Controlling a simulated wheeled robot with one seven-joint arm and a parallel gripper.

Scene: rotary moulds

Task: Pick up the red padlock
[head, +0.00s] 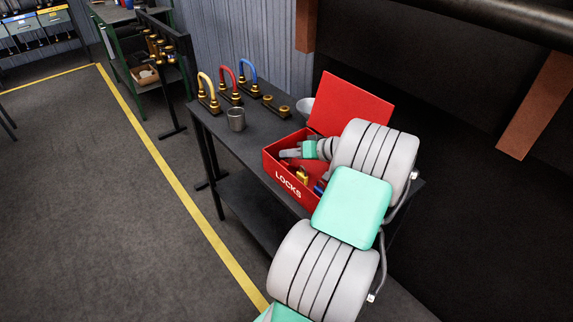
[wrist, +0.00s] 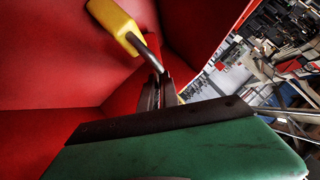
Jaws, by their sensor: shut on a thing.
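My gripper (head: 290,153) reaches into the open red box from the right. In the wrist view its dark fingers (wrist: 159,93) are closed around the end of a grey metal shackle. This shackle runs from a yellow padlock body (wrist: 115,20), so the yellow padlock appears to be what I hold. The head view also shows a yellow padlock (head: 302,176) in the box, below the gripper. I cannot make out a red padlock body against the red box walls, and my wrist and arm hide part of the box.
The red box (head: 270,165), lettered LOCKS, has its lid (head: 352,103) raised behind. It stands on a dark bench (head: 235,148). A blue item (head: 319,188) lies inside. A metal cup (head: 236,120), a bowl (head: 305,106) and large yellow, red and blue shackles (head: 228,76) stand on the bench.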

